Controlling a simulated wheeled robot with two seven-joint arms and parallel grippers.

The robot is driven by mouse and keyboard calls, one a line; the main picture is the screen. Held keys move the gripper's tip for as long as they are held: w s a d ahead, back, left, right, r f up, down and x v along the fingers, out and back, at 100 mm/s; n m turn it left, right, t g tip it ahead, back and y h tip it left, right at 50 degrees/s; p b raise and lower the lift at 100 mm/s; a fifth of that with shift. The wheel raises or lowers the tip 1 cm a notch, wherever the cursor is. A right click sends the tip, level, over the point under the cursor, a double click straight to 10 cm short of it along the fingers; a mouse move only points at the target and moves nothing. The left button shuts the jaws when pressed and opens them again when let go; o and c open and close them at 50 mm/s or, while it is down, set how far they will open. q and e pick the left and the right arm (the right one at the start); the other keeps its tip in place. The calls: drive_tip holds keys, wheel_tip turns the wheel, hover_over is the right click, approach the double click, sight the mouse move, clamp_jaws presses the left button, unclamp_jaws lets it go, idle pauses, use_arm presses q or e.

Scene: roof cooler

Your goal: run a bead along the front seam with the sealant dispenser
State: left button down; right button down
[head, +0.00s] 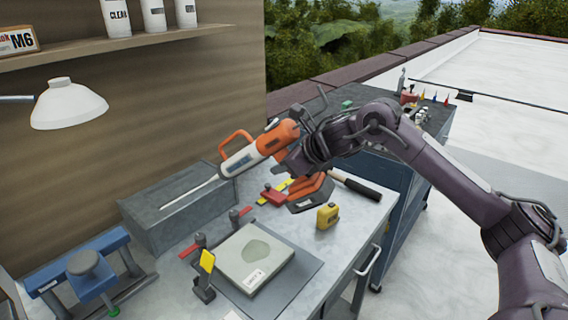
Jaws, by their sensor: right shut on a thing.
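The sealant dispenser (246,159) is orange and white with a long thin pale nozzle. My right gripper (296,146) is shut on its orange rear end and holds it above the workbench. The nozzle points left and slightly down, and its tip shows in front of the grey metal box (160,227) on the bench. I cannot tell whether the tip touches the box. I cannot make out the front seam for certain. My left gripper is not in view.
An orange and dark stand (311,194), a yellow tape measure (327,216) and a black-handled tool (356,186) lie on the bench right of the box. A flat labelled plate (243,270), a small dark clamp (204,277) and a blue vise (88,272) are nearer. A white lamp (69,104) hangs left.

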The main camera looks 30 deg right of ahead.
sight(284, 138)
drive_tip(key=shift+r, duration=0.35)
drive_tip(key=shift+r+p, duration=2.6)
drive_tip(key=shift+r, duration=0.35)
